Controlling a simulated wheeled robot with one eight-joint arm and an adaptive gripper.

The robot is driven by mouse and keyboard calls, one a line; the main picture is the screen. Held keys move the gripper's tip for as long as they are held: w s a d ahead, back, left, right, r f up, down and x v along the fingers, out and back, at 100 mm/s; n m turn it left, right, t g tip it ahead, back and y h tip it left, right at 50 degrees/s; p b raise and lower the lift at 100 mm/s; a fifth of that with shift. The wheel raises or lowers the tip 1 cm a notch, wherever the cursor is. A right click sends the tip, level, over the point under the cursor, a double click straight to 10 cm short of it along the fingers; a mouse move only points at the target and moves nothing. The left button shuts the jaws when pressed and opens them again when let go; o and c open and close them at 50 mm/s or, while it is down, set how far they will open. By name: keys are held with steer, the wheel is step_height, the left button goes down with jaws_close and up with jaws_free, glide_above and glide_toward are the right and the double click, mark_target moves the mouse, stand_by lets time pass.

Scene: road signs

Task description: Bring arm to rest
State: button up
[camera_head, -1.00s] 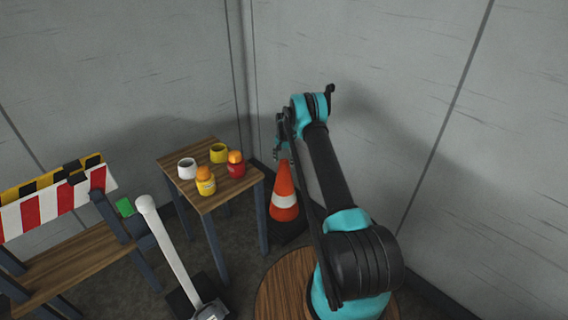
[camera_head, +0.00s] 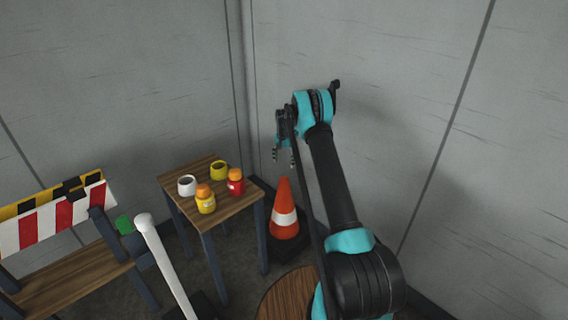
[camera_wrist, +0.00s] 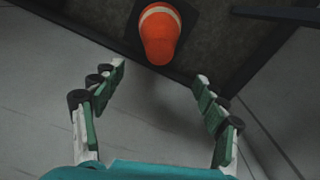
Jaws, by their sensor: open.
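My gripper (camera_head: 284,155) hangs at the end of my raised arm, fingers pointing down, to the right of the small wooden table. In the wrist view my gripper (camera_wrist: 160,82) is open with two green-padded fingers spread apart and nothing between them. An orange and white traffic cone (camera_head: 285,212) stands upright on the floor below the gripper. It also shows in the wrist view (camera_wrist: 159,38), beyond the fingertips and apart from them.
The small table (camera_head: 228,207) holds a white mug (camera_head: 187,186), a yellow mug (camera_head: 219,170), a yellow bottle (camera_head: 205,203) and a red bottle (camera_head: 236,185). A striped barrier (camera_head: 60,216), a bench (camera_head: 70,276) and a white post (camera_head: 165,265) stand left. Grey walls (camera_head: 400,60) close in behind and right.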

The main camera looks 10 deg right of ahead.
steer(key=shift+r, duration=0.1)
steer(key=s+d+r+n+t, duration=0.1)
steer(key=s+r+n, duration=0.1)
steer(key=s+r, duration=0.95)
steer(key=s+d+r+n+t, duration=0.1)
steer(key=s+d+r+n, duration=0.1)
steer(key=s+r, duration=0.95)
steer(key=s+f+n+t, duration=0.1)
steer(key=s+f, duration=0.1)
steer(key=s, duration=1.4)
steer(key=s+d+f+n+t, duration=0.1)
steer(key=s+f+n, duration=0.1)
steer(key=s, duration=1.4)
steer(key=shift+s+f+n, duration=0.3)
steer(key=shift+s+f, duration=0.1)
steer(key=shift+f, duration=0.05)
